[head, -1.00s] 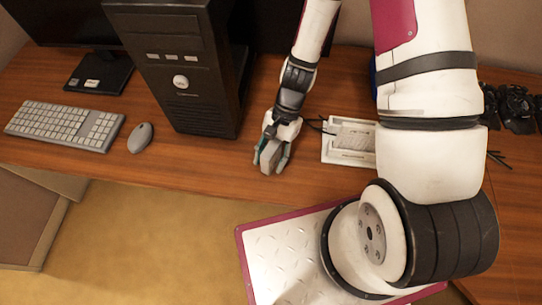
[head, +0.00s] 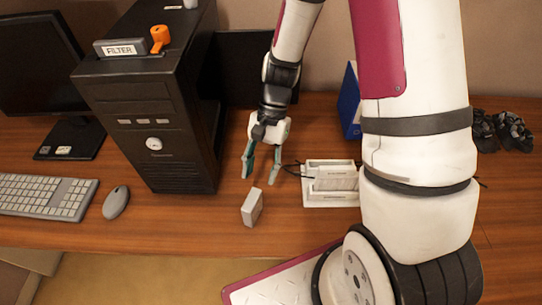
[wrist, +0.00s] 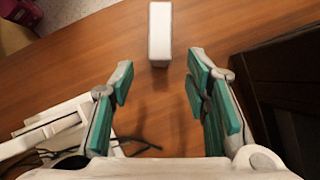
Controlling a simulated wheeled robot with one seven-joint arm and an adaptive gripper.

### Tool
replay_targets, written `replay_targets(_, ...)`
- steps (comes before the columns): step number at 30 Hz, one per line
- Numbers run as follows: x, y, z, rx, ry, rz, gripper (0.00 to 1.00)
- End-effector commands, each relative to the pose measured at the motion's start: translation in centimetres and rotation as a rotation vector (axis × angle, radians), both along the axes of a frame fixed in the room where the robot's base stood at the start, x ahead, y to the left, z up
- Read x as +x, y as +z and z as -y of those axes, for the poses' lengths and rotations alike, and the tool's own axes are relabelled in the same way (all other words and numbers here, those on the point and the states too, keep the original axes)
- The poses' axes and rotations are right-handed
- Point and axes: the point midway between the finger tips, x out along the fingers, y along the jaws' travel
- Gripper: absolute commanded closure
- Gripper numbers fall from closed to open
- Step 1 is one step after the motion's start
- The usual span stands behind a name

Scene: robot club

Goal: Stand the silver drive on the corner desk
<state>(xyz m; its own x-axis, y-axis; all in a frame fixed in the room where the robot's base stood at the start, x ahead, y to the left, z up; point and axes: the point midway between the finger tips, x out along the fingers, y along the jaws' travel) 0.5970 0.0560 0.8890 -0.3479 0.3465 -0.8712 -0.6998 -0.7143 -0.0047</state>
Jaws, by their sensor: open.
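The silver drive (head: 252,207) is a small grey block standing upright on the wooden desk (head: 200,232), near its front edge. In the wrist view the drive (wrist: 160,34) stands ahead of the fingertips, roughly centred between them. My gripper (head: 261,171) is open and empty, behind the drive and apart from it. In the wrist view my gripper (wrist: 160,72) shows its teal finger pads spread wide, with bare desk between them.
A black computer tower (head: 150,125) stands left of my gripper, with a FILTER box (head: 122,48) on top. A white tray (head: 330,197) with cables is close on the right. A mouse (head: 116,202) and keyboard (head: 45,196) lie at the left.

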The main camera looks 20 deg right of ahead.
Motion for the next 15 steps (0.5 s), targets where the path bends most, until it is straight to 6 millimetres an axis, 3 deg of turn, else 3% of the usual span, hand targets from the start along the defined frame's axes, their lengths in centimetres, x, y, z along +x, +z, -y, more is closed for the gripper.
replay_targets(5, 0.3, 4.1, 0.6, -0.021, 0.078, 0.099, 0.57)
replay_targets(8, 0.0, 7.7, 1.2, -0.042, 0.152, 0.188, 0.57)
replay_targets(15, -2.1, 15.3, 2.5, -0.109, 0.331, 0.389, 0.57)
